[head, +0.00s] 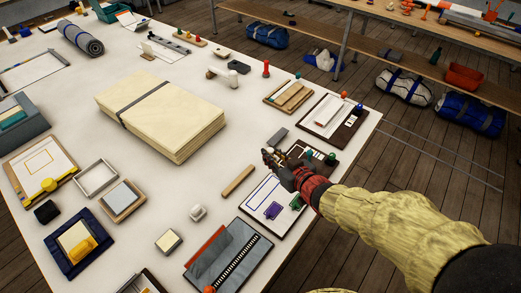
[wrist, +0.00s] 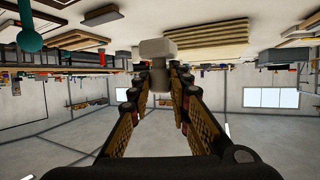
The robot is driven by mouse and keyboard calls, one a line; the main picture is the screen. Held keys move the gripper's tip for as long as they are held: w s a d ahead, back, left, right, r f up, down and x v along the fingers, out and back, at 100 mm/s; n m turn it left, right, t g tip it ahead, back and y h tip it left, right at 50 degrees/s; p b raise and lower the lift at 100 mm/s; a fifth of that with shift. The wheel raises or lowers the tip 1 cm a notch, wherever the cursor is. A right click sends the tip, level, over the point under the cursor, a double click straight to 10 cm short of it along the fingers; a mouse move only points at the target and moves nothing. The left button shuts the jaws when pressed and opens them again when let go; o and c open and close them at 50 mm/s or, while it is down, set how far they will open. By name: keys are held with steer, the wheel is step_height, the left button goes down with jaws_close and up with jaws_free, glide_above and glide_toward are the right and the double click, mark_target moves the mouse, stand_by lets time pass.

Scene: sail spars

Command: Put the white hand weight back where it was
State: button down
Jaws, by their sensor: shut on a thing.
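My gripper (head: 272,160) is over the right side of the white table, with its forearm reaching in from the lower right. In the wrist view, my gripper (wrist: 162,72) is shut on a pale grey-white piece, which I take for the white hand weight (wrist: 156,49). A blocky end of it stands out past the fingertips, and a narrower part lies between them. The fingers hide part of it. In the head view I cannot make out the held piece; my dark gripper covers that spot.
A strapped stack of cream boards (head: 160,115) lies mid-table. A wooden tray (head: 290,95) lies behind. Bare table shows left of the strip.

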steer(key=w+a+f+b, duration=0.1)
steer(key=w+f, duration=0.2)
steer(key=w, duration=0.1)
steer(key=w+a+f+b, duration=0.1)
steer(key=w+f+b, duration=0.1)
steer(key=w+f, duration=0.1)
steer(key=w+a+f+b, duration=0.1)
steer(key=w+f, duration=0.2)
steer(key=w, duration=0.1)
steer(key=shift+w, duration=0.4)
steer(key=shift+w+f+b, duration=0.3)
steer(key=shift+f+b, duration=0.05)
steer(key=shift+b, duration=0.15)
steer(key=shift+f+b, duration=0.7)
steer(key=shift+f, duration=0.7)
steer(key=shift+f, duration=0.2)
steer(key=c, duration=1.7)
jaws_free()
steer(key=shift+o, duration=0.2)
